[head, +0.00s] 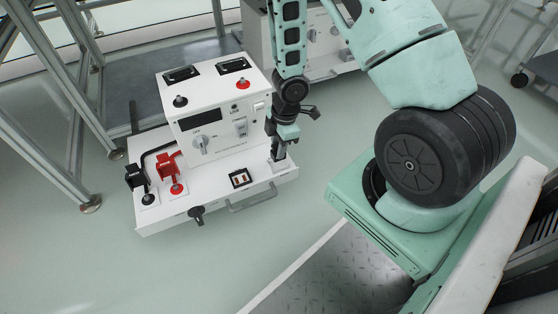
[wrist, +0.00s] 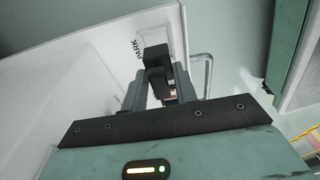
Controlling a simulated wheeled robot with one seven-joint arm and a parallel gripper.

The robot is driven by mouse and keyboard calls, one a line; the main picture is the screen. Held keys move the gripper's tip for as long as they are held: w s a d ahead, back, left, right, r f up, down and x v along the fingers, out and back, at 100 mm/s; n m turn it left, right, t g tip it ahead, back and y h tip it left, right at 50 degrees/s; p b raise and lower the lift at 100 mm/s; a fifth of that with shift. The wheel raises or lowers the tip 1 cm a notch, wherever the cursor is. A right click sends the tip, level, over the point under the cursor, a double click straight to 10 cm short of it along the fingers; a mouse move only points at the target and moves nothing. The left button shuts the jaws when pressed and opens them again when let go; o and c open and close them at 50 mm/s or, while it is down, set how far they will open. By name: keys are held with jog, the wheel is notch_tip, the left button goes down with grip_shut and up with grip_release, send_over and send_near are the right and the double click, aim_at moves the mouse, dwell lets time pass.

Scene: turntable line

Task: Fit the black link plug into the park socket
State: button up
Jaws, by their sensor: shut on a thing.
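My gripper (head: 281,148) points down over the right end of the white unit's front ledge (head: 215,205). It is shut on the black link plug (wrist: 157,60), whose dark body shows between and beyond the fingers in the wrist view. In the head view the plug is small, dark and partly hidden by the fingers. The printed word PARK (wrist: 136,50) lies just left of the plug in the wrist view. The park socket is hidden under the plug and fingers. I cannot tell whether the plug is in it or just above it.
The unit's upright panel (head: 220,125) with knobs and a display stands left of my gripper. A black clamp (head: 135,176) and a red clamp (head: 167,166) stand at the ledge's left. A small framed recess (head: 240,178) lies between. A grey handle (head: 252,201) juts from the front edge.

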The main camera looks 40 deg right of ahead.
jog(key=shift+f+b, duration=1.5)
jog(key=shift+f, duration=0.4)
jog(key=shift+f, duration=0.15)
jog(key=o, duration=1.1)
jog(key=shift+c, duration=0.2)
